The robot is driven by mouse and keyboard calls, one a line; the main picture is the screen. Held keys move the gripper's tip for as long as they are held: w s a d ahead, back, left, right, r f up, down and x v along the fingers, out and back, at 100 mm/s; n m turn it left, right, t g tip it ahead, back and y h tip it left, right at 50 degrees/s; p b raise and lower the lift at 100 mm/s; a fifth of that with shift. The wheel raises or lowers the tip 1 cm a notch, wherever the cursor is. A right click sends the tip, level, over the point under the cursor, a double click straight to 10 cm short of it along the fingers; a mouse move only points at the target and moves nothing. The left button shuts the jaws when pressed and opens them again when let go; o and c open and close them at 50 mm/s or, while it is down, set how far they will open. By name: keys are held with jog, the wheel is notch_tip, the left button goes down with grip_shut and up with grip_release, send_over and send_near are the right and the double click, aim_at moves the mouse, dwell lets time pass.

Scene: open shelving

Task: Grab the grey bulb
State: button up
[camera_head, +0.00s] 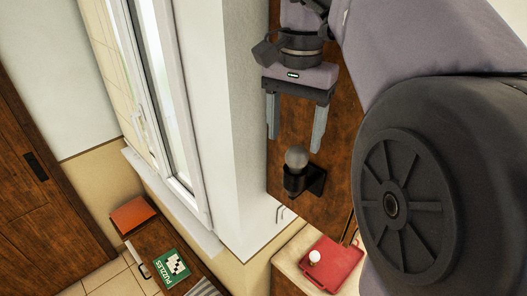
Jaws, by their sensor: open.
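The grey bulb (296,157) is a round bulb seated in a black holder (301,181) on the brown wooden surface. My gripper (295,133) is just above it in the picture. Its two grey fingers are spread apart, one to the left and one to the right of the bulb's line, with nothing between them that I can make out. The fingertips end close to the top of the bulb. I cannot tell how far apart they are in depth.
A white bulb (314,257) stands on a red tray (334,265) on a counter below. A white wall corner (250,120) rises close left of the wooden panel (335,140). A green puzzle book (172,267) and an orange-brown item (132,214) lie at lower left.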

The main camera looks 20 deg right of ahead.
aim_at(298, 147)
jog(key=f, duration=0.1)
jog(key=f+b, duration=0.1)
jog(key=f, duration=0.1)
jog(key=d+f, duration=0.1)
jog(key=shift+s+f+b, duration=0.35)
jog(key=shift+s+f, duration=0.05)
jog(key=shift+f, duration=0.3)
jog(key=shift+w+a, duration=0.1)
jog(key=shift+a, duration=0.2)
jog(key=shift+d, duration=0.2)
jog(key=c, duration=0.9)
jog(key=shift+a, duration=0.1)
grip_shut()
